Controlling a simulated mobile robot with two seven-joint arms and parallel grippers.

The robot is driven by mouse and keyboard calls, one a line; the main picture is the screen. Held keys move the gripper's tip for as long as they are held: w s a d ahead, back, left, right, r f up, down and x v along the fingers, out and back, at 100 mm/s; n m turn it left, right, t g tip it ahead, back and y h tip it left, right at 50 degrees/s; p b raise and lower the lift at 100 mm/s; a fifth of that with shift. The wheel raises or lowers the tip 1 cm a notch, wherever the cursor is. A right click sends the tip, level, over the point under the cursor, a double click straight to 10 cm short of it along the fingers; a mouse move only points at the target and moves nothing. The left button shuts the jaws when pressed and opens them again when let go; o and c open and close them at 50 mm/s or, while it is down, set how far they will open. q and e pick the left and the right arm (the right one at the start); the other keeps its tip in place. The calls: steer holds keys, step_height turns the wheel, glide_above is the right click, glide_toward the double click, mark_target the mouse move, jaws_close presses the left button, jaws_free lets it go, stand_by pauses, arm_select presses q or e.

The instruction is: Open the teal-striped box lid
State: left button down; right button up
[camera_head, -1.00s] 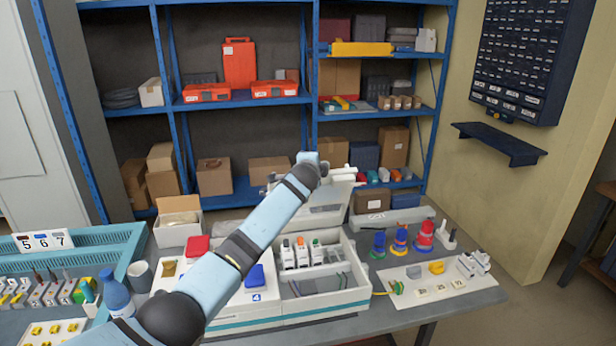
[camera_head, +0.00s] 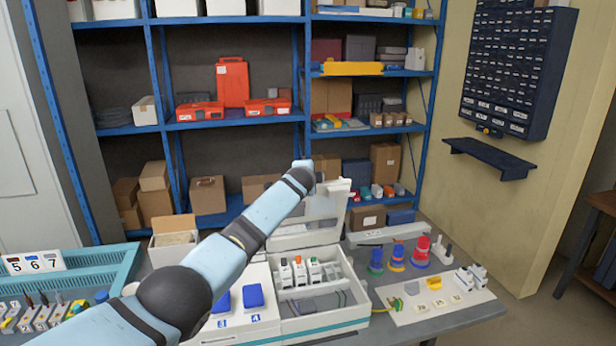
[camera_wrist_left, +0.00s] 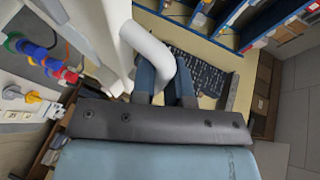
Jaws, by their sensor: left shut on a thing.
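The white box with a teal stripe (camera_head: 325,326) stands on the bench right of centre in the head view. Its pale lid (camera_head: 308,238) stands raised at the back of the box, so the inside shows. My left arm reaches across to the lid's top, and my left gripper (camera_wrist_left: 164,82) is shut on the white lid handle (camera_wrist_left: 150,46) in the left wrist view. In the head view the wrist hides part of the lid and most of the fingers. My right gripper is not in view.
Several small modules (camera_head: 300,271) stand inside the box. Blue blocks (camera_head: 254,295) sit on a white unit to its left. Red and blue plugs (camera_head: 421,251) and a white panel (camera_head: 436,297) lie to its right. Blue shelving (camera_head: 230,117) stands behind the bench.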

arm_select(q)
steer(key=c, duration=1.1)
jaws_free()
steer(key=shift+c, duration=0.2)
steer(key=shift+s, duration=0.1)
steer(key=shift+s, duration=0.15)
steer(key=v, duration=1.3)
steer(key=shift+s+b, duration=0.25)
steer(key=shift+b, duration=0.15)
steer(key=shift+r, duration=0.15)
